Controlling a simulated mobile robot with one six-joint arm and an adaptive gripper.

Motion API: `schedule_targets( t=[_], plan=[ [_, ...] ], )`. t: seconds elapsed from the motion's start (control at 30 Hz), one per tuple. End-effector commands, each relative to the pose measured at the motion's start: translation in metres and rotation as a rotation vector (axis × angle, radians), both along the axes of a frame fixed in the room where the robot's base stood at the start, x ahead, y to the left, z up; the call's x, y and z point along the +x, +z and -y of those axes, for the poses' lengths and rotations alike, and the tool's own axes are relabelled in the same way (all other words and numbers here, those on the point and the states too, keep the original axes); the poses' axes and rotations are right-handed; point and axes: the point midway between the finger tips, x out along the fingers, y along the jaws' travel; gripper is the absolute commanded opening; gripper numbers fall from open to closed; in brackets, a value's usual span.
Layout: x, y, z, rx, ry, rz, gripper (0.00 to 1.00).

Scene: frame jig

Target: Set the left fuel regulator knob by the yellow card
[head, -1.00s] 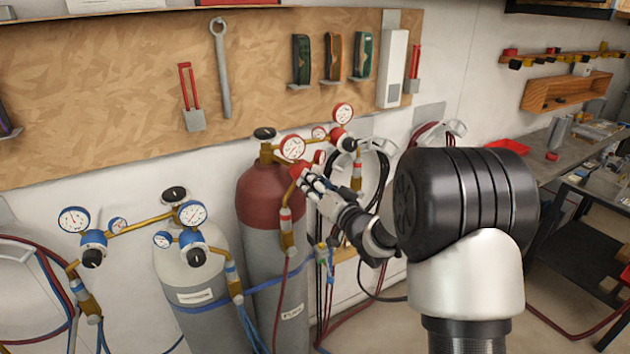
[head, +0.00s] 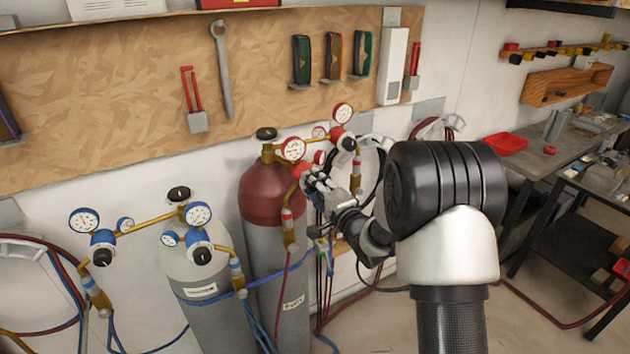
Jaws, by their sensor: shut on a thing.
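The fuel cylinder (head: 262,192) is grey with a dark red top and carries a brass manifold with red-trimmed gauges. Its left regulator (head: 299,168) has a red body below a round white gauge (head: 293,149). My gripper (head: 309,179) reaches in from the right and is shut at the front of this regulator, on its knob. The fingers hide the knob, so its setting does not show. The right fuel regulator, with a black knob (head: 347,143), stands free above and to the right. I cannot make out a yellow card.
A grey cylinder (head: 195,270) with blue-trimmed regulators stands to the left. Hoses hang beside and below the gripper. A board (head: 150,90) with a wrench and other tools is on the wall behind. A bench with a red tray (head: 505,143) is at right.

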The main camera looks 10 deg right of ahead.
Motion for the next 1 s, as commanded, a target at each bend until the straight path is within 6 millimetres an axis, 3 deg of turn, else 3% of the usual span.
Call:
schedule_targets(
  t=[0.5, 1.0],
  plan=[
    [0.0, 0.0017, 0.0, 0.435, 0.0, -0.143, 0.1],
    [0.0001, 0.0012, 0.0003, 0.638, 0.0, -0.207, 0.1]
  ],
)
